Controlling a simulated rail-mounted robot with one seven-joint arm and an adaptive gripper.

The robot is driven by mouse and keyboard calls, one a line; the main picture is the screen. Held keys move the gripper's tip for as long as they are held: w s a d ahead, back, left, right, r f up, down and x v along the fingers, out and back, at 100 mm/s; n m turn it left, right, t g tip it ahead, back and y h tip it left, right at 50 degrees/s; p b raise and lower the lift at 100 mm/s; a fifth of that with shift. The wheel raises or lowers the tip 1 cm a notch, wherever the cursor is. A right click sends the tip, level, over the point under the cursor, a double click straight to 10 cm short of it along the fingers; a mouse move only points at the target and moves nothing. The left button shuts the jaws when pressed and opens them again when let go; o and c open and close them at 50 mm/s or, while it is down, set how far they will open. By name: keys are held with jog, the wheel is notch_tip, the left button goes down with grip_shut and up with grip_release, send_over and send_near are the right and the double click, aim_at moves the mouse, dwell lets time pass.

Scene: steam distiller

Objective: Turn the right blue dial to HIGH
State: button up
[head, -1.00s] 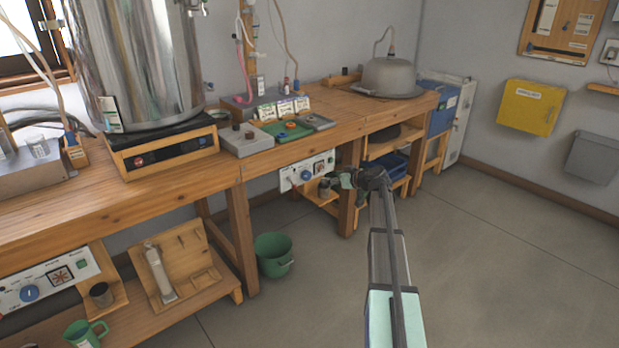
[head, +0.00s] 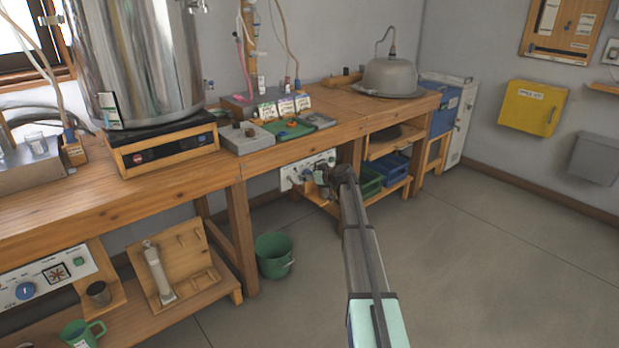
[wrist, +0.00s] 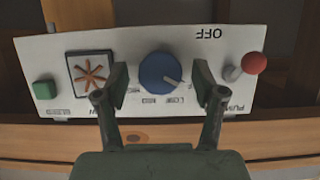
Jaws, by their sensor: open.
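The right blue dial (wrist: 160,72) is on a white panel (wrist: 225,45), which shows upside down in the wrist view. Its white pointer line points to the lower right there, on the side of the LOW mark. OFF is printed at the upper right; the marks near the left finger are partly covered. My gripper (wrist: 160,80) is open, with one finger on each side of the dial and a visible gap to both. In the head view my gripper (head: 324,180) is in front of the right panel (head: 297,171) and hides the dial.
The panel also has a red-tipped lever (wrist: 255,64), a green button (wrist: 45,89) and a fan symbol (wrist: 90,72). A wooden shelf edge (wrist: 50,135) runs close below. Another blue dial (head: 26,291) is at lower left. A green bucket (head: 274,255) stands on open floor.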

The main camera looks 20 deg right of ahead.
jog(key=shift+w, duration=0.1)
jog(key=c, duration=1.1)
jog(key=m+t+y+p, duration=0.1)
jog(key=m+y, duration=0.1)
jog(key=m, duration=0.4)
jog(key=m+t+y+p, duration=0.1)
jog(key=m+y+p, duration=0.1)
jog(key=m, duration=0.5)
jog(key=m+t+y+p, duration=0.1)
jog(key=m+y+p, duration=0.1)
jog(key=m+y, duration=0.2)
jog(key=shift+w+d+f+m, duration=0.1)
jog(key=shift+f+m, duration=0.05)
jog(key=shift+m, duration=0.5)
jog(key=shift+w+d+f+m, duration=0.1)
jog(key=shift+f+m, duration=0.05)
jog(key=shift+m, duration=0.5)
